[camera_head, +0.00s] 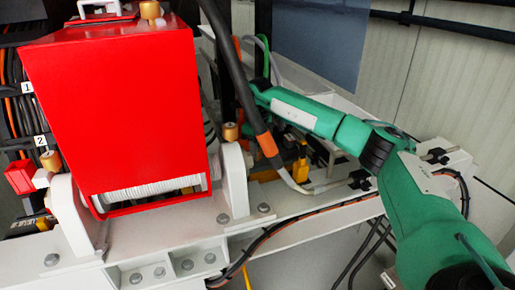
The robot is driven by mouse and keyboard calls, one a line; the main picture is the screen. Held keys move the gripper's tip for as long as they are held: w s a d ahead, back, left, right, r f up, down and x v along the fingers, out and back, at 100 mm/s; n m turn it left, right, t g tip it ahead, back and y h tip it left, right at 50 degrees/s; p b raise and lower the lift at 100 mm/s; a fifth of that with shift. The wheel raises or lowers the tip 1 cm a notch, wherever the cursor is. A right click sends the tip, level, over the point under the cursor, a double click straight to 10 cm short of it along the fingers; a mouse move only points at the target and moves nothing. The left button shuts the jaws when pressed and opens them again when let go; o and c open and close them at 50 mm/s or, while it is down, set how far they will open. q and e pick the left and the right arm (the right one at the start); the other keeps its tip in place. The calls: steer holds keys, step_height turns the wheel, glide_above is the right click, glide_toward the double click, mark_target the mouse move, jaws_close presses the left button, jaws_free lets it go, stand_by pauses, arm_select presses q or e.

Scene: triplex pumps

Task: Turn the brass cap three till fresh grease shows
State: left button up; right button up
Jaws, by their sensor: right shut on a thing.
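Three brass caps show: one at the top (150,9), one right of the red housing (230,131), and one at its lower left (51,161). I see tags 1 and 2 at the left, but cannot read which cap is number three. My green right arm reaches in from the lower right. My right gripper (256,88) is at its far end, beside the dark hose and above and right of the right-hand brass cap. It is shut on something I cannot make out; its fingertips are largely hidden. No fresh grease can be made out. My left gripper is out of view.
The large red housing (120,100) fills the left. A dark hose with an orange band (267,145) runs down between it and my right arm. A white bolted frame (170,240) and cables lie below. A ribbed wall (440,75) stands behind at the right.

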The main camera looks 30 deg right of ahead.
steer(key=m, duration=0.5)
steer(key=shift+r+m, duration=0.1)
steer(key=shift+m, duration=0.2)
steer(key=m+p, duration=0.1)
steer(key=m, duration=0.9)
steer(key=shift+m, duration=0.4)
steer(key=shift+m+p, duration=0.5)
steer(key=shift+m, duration=1.8)
steer(key=o, duration=1)
